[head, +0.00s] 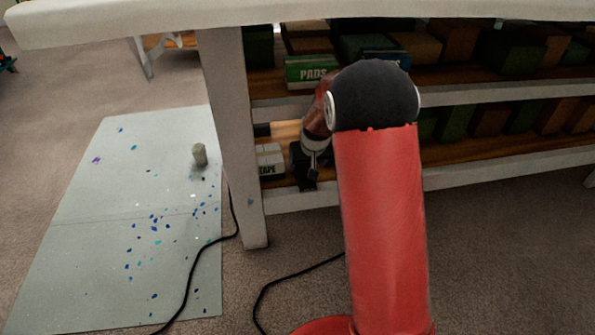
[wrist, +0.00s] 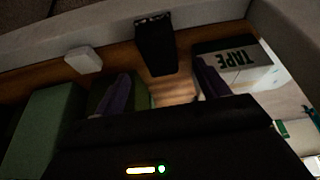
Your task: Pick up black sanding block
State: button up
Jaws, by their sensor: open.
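The black sanding block (wrist: 155,46) stands near the edge of the wooden lower shelf (wrist: 183,88) in the wrist view. It lies ahead of my gripper (wrist: 162,84), in line with the gap between the two purple fingers. The fingers are open with nothing between them, and the block looks apart from them. In the head view my gripper (head: 306,160) is at the lower shelf, partly hidden by my arm. A dark shape sits low there, and I cannot tell block from gripper clearly.
A tape box (wrist: 237,58) stands close beside the block, and a small white block (wrist: 84,60) lies on its other side. A green box (wrist: 42,130) is near the left finger. A table leg (head: 232,140) and the pads box (head: 311,71) are close to the arm.

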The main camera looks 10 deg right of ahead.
aim_at(306, 173)
jog(key=x, duration=0.4)
jog(key=b+x, duration=0.1)
jog(key=x, duration=0.2)
jog(key=shift+s+f, duration=0.15)
jog(key=shift+s, duration=0.25)
jog(key=c, duration=1.1)
jog(key=shift+o, duration=0.2)
jog(key=shift+r, duration=0.75)
jog(key=shift+s+r, duration=0.15)
jog(key=shift+s, duration=0.2)
jog(key=s, duration=1.7)
jog(key=shift+s+d, duration=0.2)
jog(key=shift+d, duration=0.2)
